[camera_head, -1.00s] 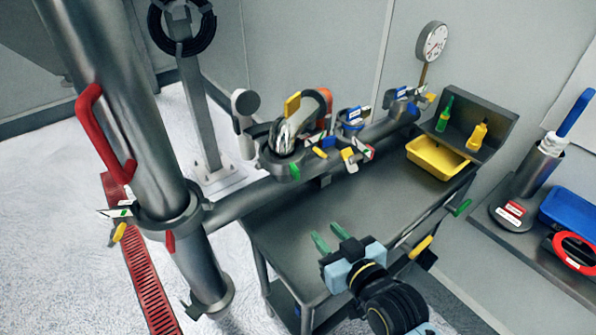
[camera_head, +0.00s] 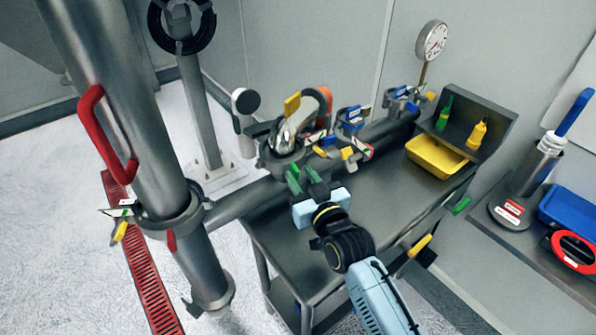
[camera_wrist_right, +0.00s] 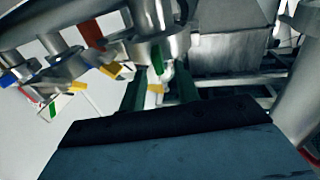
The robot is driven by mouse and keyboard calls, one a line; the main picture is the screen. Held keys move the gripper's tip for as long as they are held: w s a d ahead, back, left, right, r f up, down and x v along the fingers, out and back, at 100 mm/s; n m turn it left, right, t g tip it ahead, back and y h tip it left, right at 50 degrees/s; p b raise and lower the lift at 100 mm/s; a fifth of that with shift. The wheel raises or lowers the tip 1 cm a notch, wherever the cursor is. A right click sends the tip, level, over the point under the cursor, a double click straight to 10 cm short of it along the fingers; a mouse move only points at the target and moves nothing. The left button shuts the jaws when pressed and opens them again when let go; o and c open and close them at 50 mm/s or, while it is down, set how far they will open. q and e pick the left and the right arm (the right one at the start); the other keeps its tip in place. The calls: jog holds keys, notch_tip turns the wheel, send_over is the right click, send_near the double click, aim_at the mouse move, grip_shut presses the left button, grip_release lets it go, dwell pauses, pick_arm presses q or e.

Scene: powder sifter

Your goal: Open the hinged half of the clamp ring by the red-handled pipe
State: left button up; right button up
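The vertical steel pipe (camera_head: 150,140) with a red handle (camera_head: 104,135) stands at the left of the head view. A grey clamp ring (camera_head: 184,222) sits around its lower part. A pale latch plate with a yellow tab (camera_head: 120,232) sticks out at its left, and a red tab (camera_head: 171,240) hangs at its front. I cannot tell whether its hinged half is parted. My right gripper (camera_head: 302,172) has green fingers spread apart, in front of the horizontal pipe's fitting and well right of the ring. It also shows open in the right wrist view (camera_wrist_right: 158,92). My left gripper is not in view.
A horizontal pipe (camera_head: 245,200) joins the vertical one and carries several clamped fittings with coloured tabs. Below is a grey table (camera_head: 385,205) with a yellow tray (camera_head: 436,160). A side shelf at right holds a blue tray (camera_head: 562,208).

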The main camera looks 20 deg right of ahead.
jog(key=shift+w+a, duration=0.1)
jog(key=shift+w, duration=0.9)
grip_shut()
